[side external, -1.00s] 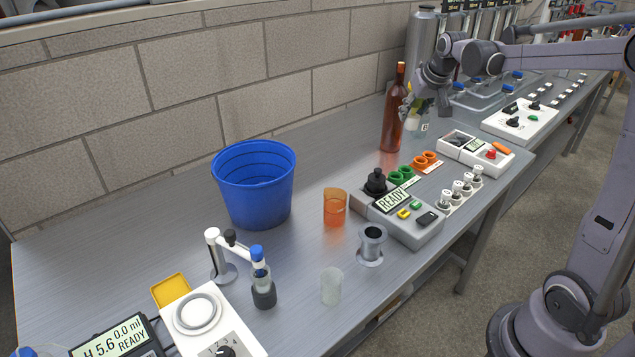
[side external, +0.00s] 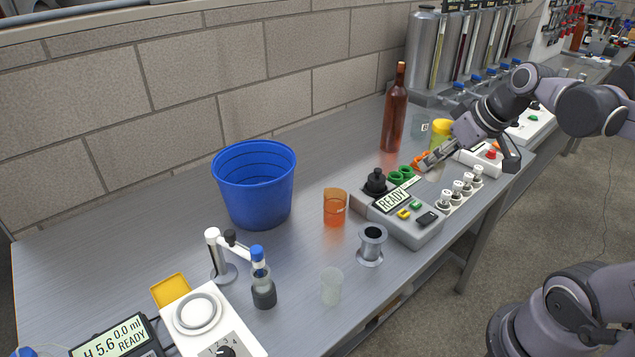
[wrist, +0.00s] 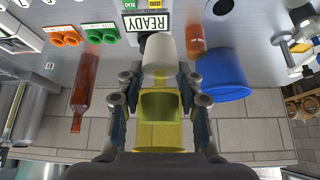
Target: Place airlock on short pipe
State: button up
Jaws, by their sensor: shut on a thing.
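My gripper (wrist: 158,95) is shut on a see-through yellow piece, taken as the airlock (wrist: 160,135). A pale grey-white cylinder (wrist: 160,48) shows beyond it, and I cannot tell whether it belongs to it. In the side view my gripper (side external: 428,161) is above the bench by the orange rings, with the yellow piece (side external: 441,128) showing behind it. The short pipe (side external: 371,243), a grey metal tube on a round flange, stands upright and open-topped at the bench front, apart from my gripper.
A grey box with a READY display (side external: 392,200) lies between my gripper and the pipe. Nearby are an orange cup (side external: 334,207), a frosted cup (side external: 331,287), a blue bucket (side external: 253,190) and a tall brown bottle (side external: 393,115). Bench surface between bucket and cups is bare.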

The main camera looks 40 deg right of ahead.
jog(key=shift+s+a+f, duration=0.25)
jog(key=shift+s+a, duration=0.15)
jog(key=shift+a, duration=0.05)
jog(key=shift+a+f, duration=0.15)
jog(key=shift+a, duration=0.15)
send_over(373, 233)
notch_tip(373, 233, down, 7)
jog(key=shift+r, duration=0.2)
jog(key=shift+f, duration=2.05)
jog(key=shift+f, duration=0.15)
jog(key=o, duration=1.2)
